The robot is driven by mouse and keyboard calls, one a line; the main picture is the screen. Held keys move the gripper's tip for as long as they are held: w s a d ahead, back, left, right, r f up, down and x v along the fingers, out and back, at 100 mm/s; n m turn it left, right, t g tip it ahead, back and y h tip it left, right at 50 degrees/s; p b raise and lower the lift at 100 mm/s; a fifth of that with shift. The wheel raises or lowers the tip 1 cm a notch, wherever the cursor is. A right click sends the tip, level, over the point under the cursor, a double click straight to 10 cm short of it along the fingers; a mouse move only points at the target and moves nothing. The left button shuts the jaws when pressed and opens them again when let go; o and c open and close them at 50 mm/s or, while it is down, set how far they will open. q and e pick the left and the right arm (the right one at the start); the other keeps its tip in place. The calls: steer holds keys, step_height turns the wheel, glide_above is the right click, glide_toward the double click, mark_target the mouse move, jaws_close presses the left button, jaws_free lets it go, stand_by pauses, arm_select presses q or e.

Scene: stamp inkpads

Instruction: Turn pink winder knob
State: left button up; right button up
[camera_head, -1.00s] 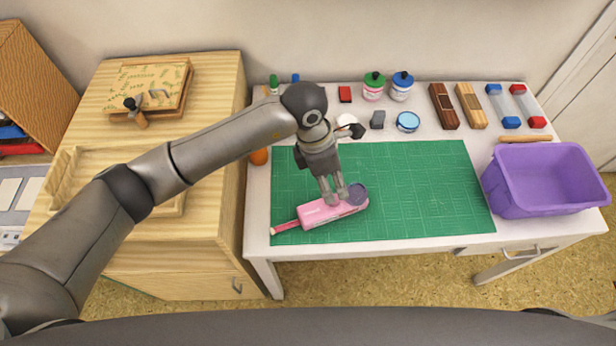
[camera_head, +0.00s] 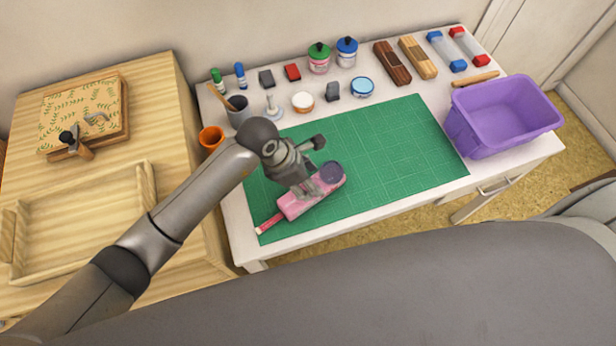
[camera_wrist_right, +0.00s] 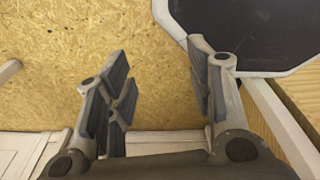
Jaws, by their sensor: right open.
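The pink winder (camera_head: 294,208) lies on the green cutting mat (camera_head: 390,150), near its front left part. A dark round part (camera_head: 331,172) sits at its right end, and a thin pink strip extends from its left end. I cannot make out which part is the knob. My left gripper (camera_head: 307,190) points down onto the winder's body beside the dark round part, and its fingers hide part of the body. The picture is too small to show whether they grip it. My right gripper (camera_wrist_right: 162,75) is open and empty above the chipboard floor.
A purple bin (camera_head: 505,120) stands at the table's right end. Jars, stamps, inkpads and small bottles line the back edge. An orange cup (camera_head: 211,138) is left of the mat. A wooden cabinet with an empty tray (camera_head: 80,235) stands at left. The mat's right half is clear.

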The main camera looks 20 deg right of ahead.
arm_select(q)
steer(key=shift+d+f, duration=0.15)
steer(key=shift+f, duration=0.2)
steer(key=shift+c, duration=1.8)
steer(key=c, duration=0.7)
arm_select(e)
steer(key=shift+s+d, duration=0.35)
steer(key=shift+s, duration=0.2)
